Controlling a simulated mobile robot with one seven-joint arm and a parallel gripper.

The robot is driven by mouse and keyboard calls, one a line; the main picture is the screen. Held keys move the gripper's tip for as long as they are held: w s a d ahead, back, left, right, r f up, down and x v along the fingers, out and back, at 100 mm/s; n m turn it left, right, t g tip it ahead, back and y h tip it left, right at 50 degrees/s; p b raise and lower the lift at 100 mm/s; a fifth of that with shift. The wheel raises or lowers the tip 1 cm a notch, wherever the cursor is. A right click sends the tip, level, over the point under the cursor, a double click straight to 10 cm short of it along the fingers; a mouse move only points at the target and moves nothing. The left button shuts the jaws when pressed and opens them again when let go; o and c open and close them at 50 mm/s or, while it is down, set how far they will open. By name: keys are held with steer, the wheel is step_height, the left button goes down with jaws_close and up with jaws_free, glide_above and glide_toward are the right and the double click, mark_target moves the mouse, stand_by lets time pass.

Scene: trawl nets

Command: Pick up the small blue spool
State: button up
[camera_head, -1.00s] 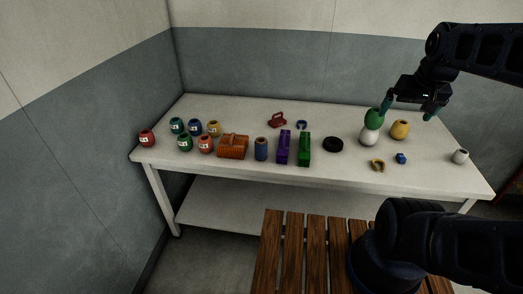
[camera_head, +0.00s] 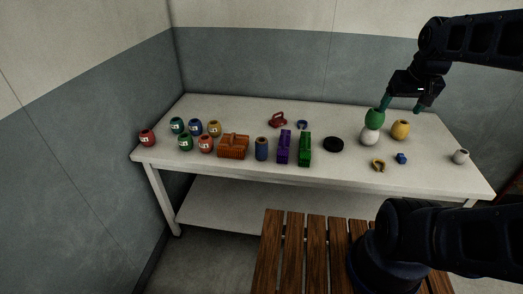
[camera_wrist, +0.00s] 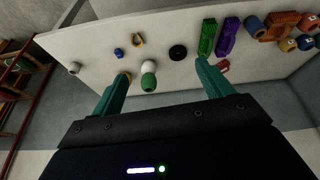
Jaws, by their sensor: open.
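The small blue spool (camera_head: 401,158) lies on the right part of the white table, near its front edge. In the wrist view it is a small blue shape (camera_wrist: 118,53) at upper left, too small to show detail. My gripper (camera_head: 402,106) is open and empty, with its teal fingers pointing down above the back right of the table. It is behind the spool and higher, well apart from it. The wrist view shows both fingers (camera_wrist: 160,85) spread with nothing held between them.
A yellow curved piece (camera_head: 378,165) lies left of the spool, a white spool (camera_head: 460,157) to its right. Behind stand a yellow spool (camera_head: 400,130) and a green one (camera_head: 375,118) above a white one (camera_head: 369,136). A taller blue roll (camera_head: 261,149) stands mid-table.

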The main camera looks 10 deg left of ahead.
steer(key=w+a+f+n+g, duration=0.1)
steer(key=w+a+f+n, duration=0.1)
steer(key=w+a+n, duration=0.55)
steer(key=n+g, duration=0.3)
steer(key=n, duration=0.8)
glide_above(262, 148)
steer(key=w, duration=0.2)
step_height(262, 148, down, 27)
steer(key=f, duration=0.6)
steer(key=w+f, duration=0.1)
steer(key=f, duration=0.2)
steer(key=shift+a+f, duration=0.35)
steer(key=c, duration=1.1)
